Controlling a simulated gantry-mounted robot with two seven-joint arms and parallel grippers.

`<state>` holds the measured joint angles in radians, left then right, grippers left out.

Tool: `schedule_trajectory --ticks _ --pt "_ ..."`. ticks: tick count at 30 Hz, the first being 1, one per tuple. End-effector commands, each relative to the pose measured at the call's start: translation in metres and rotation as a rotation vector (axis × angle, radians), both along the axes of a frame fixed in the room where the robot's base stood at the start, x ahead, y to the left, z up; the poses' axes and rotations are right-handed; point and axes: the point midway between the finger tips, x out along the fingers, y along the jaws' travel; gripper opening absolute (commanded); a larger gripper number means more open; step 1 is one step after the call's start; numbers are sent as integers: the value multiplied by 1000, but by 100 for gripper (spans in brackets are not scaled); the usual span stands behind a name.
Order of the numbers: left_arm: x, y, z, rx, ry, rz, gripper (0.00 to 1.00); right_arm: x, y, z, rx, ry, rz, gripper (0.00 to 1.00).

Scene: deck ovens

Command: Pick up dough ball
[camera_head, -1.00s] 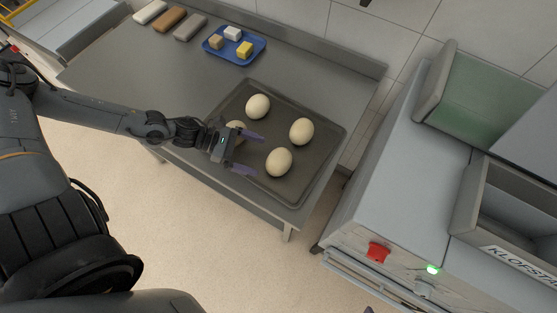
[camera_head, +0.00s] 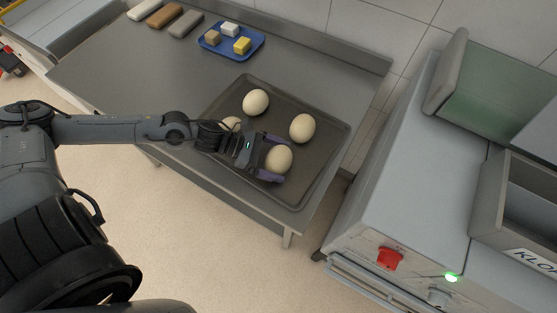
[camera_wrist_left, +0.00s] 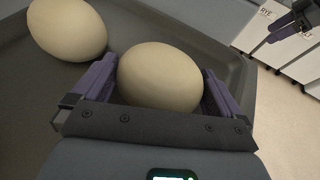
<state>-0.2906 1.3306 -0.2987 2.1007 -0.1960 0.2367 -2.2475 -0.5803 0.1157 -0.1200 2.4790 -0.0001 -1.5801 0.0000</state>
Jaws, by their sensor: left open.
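Several pale, egg-shaped dough balls lie on a dark tray. My left gripper (camera_head: 277,158) is open, with its purple fingers on either side of the front dough ball (camera_head: 279,157). In the left wrist view this ball (camera_wrist_left: 160,75) sits between the two fingers, close to both; I cannot tell whether they touch it. Other dough balls lie at the back (camera_head: 256,101) and right (camera_head: 302,128); another (camera_head: 231,123) is partly hidden by my left wrist. My right gripper (camera_wrist_left: 287,28) shows small at the top right of the left wrist view; its opening is unclear.
The tray (camera_head: 325,155) rests on a grey steel table (camera_head: 130,80). A blue tray (camera_head: 255,50) with small blocks and several loaf-shaped pieces (camera_head: 186,24) are at the back. A grey oven unit (camera_head: 400,190) with a red knob stands at the right, across a gap.

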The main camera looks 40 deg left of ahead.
Motion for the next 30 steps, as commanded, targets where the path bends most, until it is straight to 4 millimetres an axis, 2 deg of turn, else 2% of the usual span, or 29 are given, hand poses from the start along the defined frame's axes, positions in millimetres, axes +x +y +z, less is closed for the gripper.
schedule_trajectory --ticks 11,14,20,30 --pt "3 -4 -2 1 0 -1 100 0 -2 -2 -9 -1 5 67" --pt "3 -4 -2 1 0 -1 88 0 -2 -2 -9 -1 5 67" --pt "3 -4 -2 1 0 -1 57 0 -2 -2 -8 -2 5 67" --pt "3 -4 1 1 -1 -2 56 0 0 -1 -1 -2 1 67"
